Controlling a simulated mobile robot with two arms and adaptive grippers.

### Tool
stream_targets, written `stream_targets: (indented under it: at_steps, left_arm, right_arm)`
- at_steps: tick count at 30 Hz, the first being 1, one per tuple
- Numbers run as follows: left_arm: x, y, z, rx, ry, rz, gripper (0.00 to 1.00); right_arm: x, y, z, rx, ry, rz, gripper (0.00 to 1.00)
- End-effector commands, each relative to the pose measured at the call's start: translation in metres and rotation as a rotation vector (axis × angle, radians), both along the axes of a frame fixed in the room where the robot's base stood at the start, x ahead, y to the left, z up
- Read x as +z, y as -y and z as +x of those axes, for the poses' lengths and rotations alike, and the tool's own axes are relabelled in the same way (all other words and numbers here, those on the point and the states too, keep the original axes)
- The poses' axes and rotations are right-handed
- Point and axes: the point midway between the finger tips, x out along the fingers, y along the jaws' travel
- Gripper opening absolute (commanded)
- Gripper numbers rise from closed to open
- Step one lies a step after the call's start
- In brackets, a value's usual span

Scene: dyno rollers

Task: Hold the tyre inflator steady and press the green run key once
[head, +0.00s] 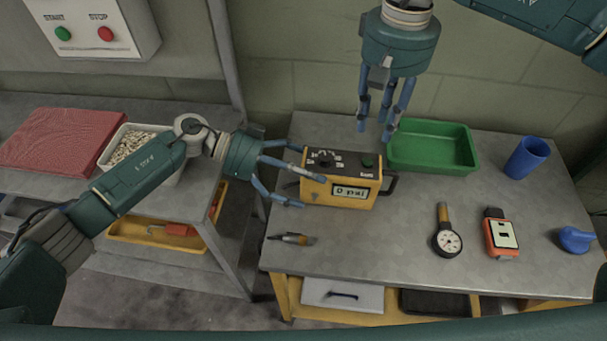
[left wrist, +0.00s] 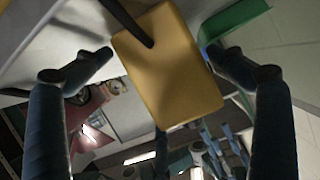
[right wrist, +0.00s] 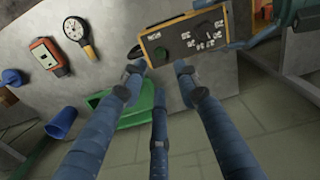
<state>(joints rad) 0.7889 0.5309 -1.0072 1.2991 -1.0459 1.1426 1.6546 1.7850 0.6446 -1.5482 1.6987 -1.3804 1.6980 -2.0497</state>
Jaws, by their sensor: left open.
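The tyre inflator (head: 338,192) is a yellow box with a dark top panel and a display reading 0 psi, upright on the grey bench. Its green key (head: 367,162) is on the top panel and also shows in the right wrist view (right wrist: 187,39). My left gripper (head: 305,180) is open at the inflator's left end, with fingers on either side; I cannot tell whether they touch it. In the left wrist view the yellow body (left wrist: 168,70) lies between the fingers. My right gripper (head: 376,128) is open and empty, pointing down above the bench behind the inflator.
A green tray (head: 432,165) stands behind and right of the inflator. A blue cup (head: 527,157), a gauge (head: 447,240), an orange meter (head: 500,235) and a blue object (head: 576,240) are on the right. A brush (head: 292,239) lies in front. Start and stop buttons (head: 85,34) are on the wall.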

Motion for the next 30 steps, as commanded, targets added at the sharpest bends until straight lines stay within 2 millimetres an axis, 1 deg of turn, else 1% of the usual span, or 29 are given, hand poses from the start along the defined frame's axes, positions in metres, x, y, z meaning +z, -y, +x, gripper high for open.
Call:
stream_targets:
  at_steps: [2, 3, 8, 9, 11, 12, 13, 17, 18, 30]
  left_arm:
    - [-0.0002, -0.0001, -0.0001, 0.0, 0.0, 0.0, 0.95]
    - [-0.0001, -0.0002, 0.0, 0.0, 0.0, 0.0, 0.91]
    - [-0.0001, -0.0003, 0.0, 0.0, 0.0, 0.0, 0.59]
    - [-0.0001, -0.0003, 0.0001, 0.0, 0.0, 0.0, 0.51]
    - [-0.0001, -0.0003, 0.0001, 0.0, 0.0, 0.0, 0.39]
    - [-0.0001, -0.0003, 0.0001, 0.0, 0.0, 0.0, 0.31]
    - [-0.0001, -0.0003, 0.0001, 0.0, 0.0, 0.0, 0.27]
    - [-0.0001, -0.0003, 0.0001, 0.0, 0.0, 0.0, 0.27]
    - [-0.0001, -0.0003, 0.0001, 0.0, 0.0, 0.0, 0.27]
    - [0.0, -0.0004, 0.0001, 0.0, 0.0, 0.0, 0.27]
  right_arm:
    - [0.0, 0.0, 0.0, 0.0, 0.0, 0.0, 0.31]
    - [0.0, 0.0, 0.0, 0.0, 0.0, 0.0, 0.31]
    - [0.0, 0.0, 0.0, 0.0, 0.0, 0.0, 0.31]
    - [0.0, 0.0, 0.0, 0.0, 0.0, 0.0, 0.31]
    - [0.0, 0.0, 0.0, 0.0, 0.0, 0.0, 0.31]
    - [0.0, 0.0, 0.0, 0.0, 0.0, 0.0, 0.31]
    - [0.0, 0.0, 0.0, 0.0, 0.0, 0.0, 0.29]
    - [0.0, 0.0, 0.0, 0.0, 0.0, 0.0, 0.03]
    - [0.0, 0.0, 0.0, 0.0, 0.0, 0.0, 0.0]
    - [0.0, 0.0, 0.0, 0.0, 0.0, 0.0, 0.0]
